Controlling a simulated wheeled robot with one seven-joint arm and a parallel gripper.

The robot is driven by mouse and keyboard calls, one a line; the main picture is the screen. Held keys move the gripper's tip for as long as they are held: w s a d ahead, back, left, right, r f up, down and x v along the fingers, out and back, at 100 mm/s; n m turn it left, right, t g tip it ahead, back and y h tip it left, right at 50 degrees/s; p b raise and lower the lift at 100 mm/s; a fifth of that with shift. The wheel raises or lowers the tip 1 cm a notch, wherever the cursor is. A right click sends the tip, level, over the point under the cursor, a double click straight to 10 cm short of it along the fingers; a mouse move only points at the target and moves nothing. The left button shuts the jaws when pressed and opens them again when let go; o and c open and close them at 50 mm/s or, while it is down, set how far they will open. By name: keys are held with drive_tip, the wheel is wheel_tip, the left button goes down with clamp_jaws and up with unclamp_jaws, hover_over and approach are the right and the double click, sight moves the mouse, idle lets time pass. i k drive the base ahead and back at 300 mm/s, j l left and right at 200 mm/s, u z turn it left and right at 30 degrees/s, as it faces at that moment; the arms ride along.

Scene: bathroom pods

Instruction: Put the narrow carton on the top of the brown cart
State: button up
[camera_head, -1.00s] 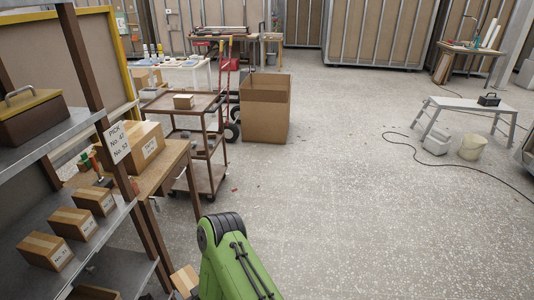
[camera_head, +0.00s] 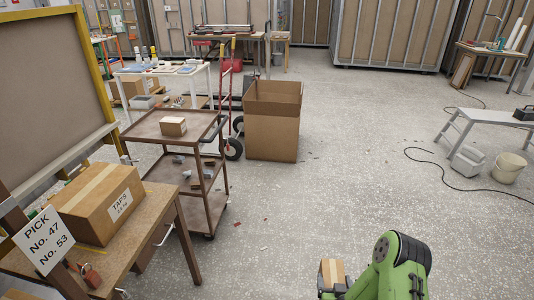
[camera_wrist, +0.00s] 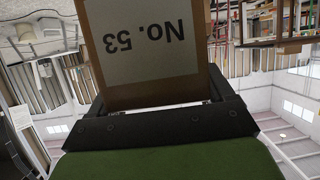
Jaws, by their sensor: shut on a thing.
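The narrow carton (camera_head: 332,272) is brown with a paler tape strip and shows at the bottom of the head view, beside my green arm. In the wrist view the carton (camera_wrist: 150,45) has a white label reading "No. 53", upside down. My gripper (camera_wrist: 155,108) is shut on it; the fingertips are partly hidden. The brown cart (camera_head: 200,124) stands to the left and farther ahead, with three levels. A small carton (camera_head: 173,126) sits on its top, with bare room around it. My gripper and its carton are well apart from the cart.
A wooden table (camera_head: 150,210) with a large "TAPS" box (camera_head: 98,203) stands at the near left. The floor in the middle is clear.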

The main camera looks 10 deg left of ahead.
sight(187, 121)
drive_tip(key=i, duration=4.6)
drive_tip(key=i+u, duration=0.4)
drive_tip(key=i+l+u, duration=0.1)
drive_tip(key=u, duration=0.3)
drive_tip(key=i+l+u, duration=0.2)
drive_tip(key=u, duration=0.2)
drive_tip(key=i+l+u, duration=0.4)
drive_tip(key=k+j, duration=0.1)
